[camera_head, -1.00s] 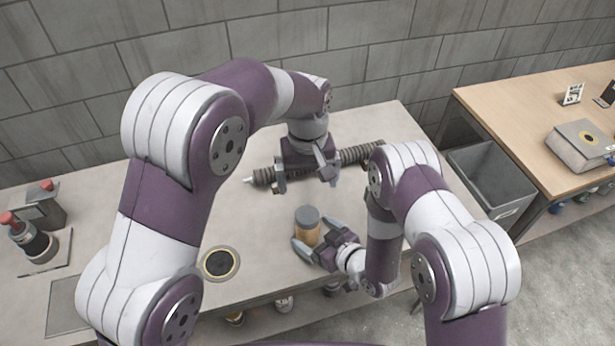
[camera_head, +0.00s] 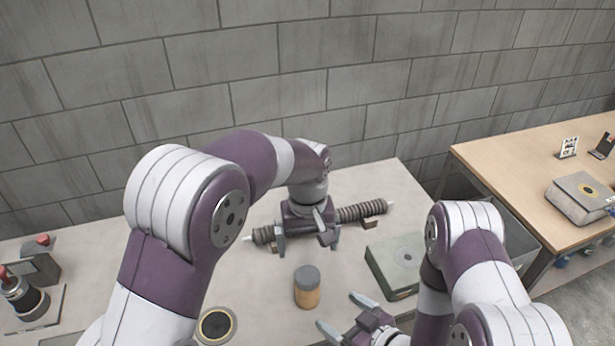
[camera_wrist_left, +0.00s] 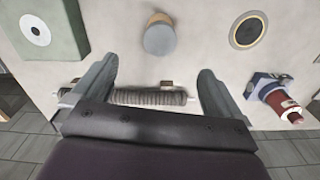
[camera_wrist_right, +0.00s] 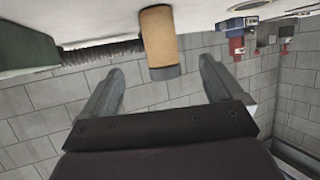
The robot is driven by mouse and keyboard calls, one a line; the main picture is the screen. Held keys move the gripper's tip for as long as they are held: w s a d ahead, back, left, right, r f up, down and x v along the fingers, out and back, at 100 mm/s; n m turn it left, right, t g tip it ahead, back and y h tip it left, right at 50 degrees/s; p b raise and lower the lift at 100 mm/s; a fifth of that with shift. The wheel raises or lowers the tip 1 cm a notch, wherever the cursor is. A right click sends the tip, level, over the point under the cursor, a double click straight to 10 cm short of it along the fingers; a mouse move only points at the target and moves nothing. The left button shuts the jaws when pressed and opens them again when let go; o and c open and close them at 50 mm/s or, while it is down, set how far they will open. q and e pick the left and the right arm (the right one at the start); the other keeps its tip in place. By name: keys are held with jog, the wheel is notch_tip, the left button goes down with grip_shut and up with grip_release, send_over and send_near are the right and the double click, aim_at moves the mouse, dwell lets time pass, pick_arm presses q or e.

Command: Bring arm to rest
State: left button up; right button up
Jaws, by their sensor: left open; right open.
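My left gripper (camera_head: 308,240) is open above the ribbed mesh tube (camera_head: 362,211), which lies along the back of the table on small supports. In the left wrist view the tube (camera_wrist_left: 148,97) shows between the spread fingers (camera_wrist_left: 158,88). My right gripper (camera_head: 345,313) is open at the front of the table, apart from an orange-brown jar with a grey lid (camera_head: 307,289). The jar stands upright. In the right wrist view the jar (camera_wrist_right: 158,40) appears ahead, between the open fingers (camera_wrist_right: 160,85).
A green box with a round disc (camera_head: 393,268) sits right of the jar. A dark ring-edged disc (camera_head: 215,326) lies at front left. A red-topped device (camera_head: 25,295) stands at far left. A grey bin (camera_head: 510,232) and a wooden table (camera_head: 530,190) are at the right.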

pick_arm(q)
jog(key=f+m, duration=0.1)
jog(key=s+a+f+m, duration=0.1)
jog(key=shift+s+f+m, duration=0.2)
jog(key=shift+m, duration=0.2)
pick_arm(e)
jog(key=s+d+f+m+g+h, duration=0.3)
jog(key=s+d+f+g+h, duration=0.35)
jog(key=d, duration=0.25)
pick_arm(q)
jog(key=s+a+t, duration=0.1)
jog(key=s+a, duration=1.3)
jog(key=a, duration=0.3)
jog(key=shift+s+r, duration=0.2)
pick_arm(e)
notch_tip(320, 180, up, 18)
jog(key=d+m+g+h, duration=0.1)
jog(key=m+g+h, duration=0.1)
jog(key=m, duration=0.3)
jog(key=shift+s+d+r, duration=0.15)
jog(key=shift+s+d, duration=0.1)
jog(key=shift+d, duration=0.1)
